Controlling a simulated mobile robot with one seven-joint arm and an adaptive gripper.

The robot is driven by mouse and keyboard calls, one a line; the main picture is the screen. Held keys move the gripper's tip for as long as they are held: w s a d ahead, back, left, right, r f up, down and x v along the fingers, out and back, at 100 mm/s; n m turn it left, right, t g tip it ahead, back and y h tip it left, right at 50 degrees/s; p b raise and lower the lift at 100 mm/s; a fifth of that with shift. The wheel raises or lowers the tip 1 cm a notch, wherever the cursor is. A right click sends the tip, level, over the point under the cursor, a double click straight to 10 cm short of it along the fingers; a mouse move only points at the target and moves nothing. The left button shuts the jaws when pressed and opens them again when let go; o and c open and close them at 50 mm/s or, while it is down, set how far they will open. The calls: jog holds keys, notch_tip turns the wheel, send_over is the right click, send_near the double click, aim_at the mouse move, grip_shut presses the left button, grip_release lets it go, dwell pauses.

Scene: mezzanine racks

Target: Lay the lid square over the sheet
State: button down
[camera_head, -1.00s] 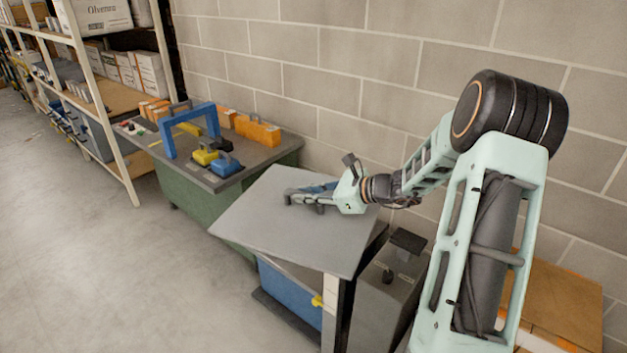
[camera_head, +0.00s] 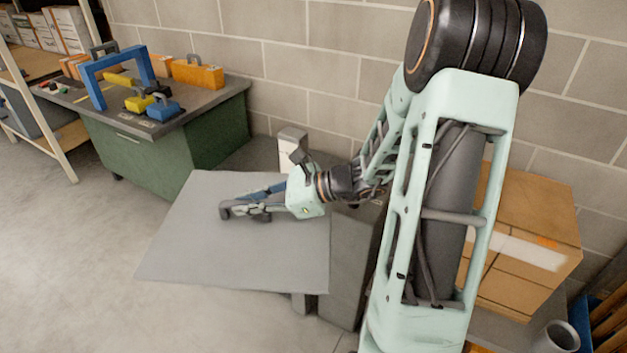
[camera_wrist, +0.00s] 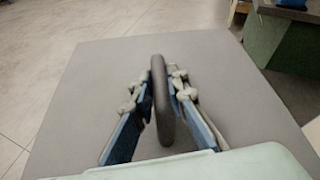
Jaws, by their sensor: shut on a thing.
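The lid (camera_head: 190,250) is a broad flat grey panel with a dark upright handle. My gripper (camera_head: 243,209) is shut on that handle above the panel's middle. In the wrist view, the blue-backed fingers of my gripper (camera_wrist: 160,88) stand on both sides of the handle (camera_wrist: 160,118), and the lid (camera_wrist: 90,90) fills most of the picture. I cannot make out the sheet; whatever lies under the lid is hidden. I cannot tell whether the lid touches anything below.
A green workbench (camera_head: 150,158) with blue, yellow and orange items stands behind left. A dark grey cabinet (camera_head: 350,265) stands right of the lid, a white post (camera_head: 292,148) behind it. Cardboard boxes (camera_head: 525,215) are at right. Open floor (camera_head: 60,240) lies left.

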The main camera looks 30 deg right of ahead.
aim_at(252, 224)
notch_tip(252, 224, down, 7)
jog(key=b, duration=0.4)
jog(key=shift+r, duration=0.15)
jog(key=shift+s+d+p, duration=0.1)
jog(key=shift+p, duration=0.75)
jog(key=r+p, duration=0.3)
jog(key=p, duration=0.3)
jog(key=r+p, duration=0.4)
jog(key=p, duration=0.3)
jog(key=s+r+p, duration=0.1)
jog(key=r+p, duration=0.3)
jog(key=p, duration=0.2)
jog(key=shift+s+r+p, duration=0.1)
jog(key=shift+p, duration=0.2)
jog(key=shift+s+r+p, duration=0.15)
jog(key=shift+r+p, duration=0.1)
jog(key=shift+p, duration=0.35)
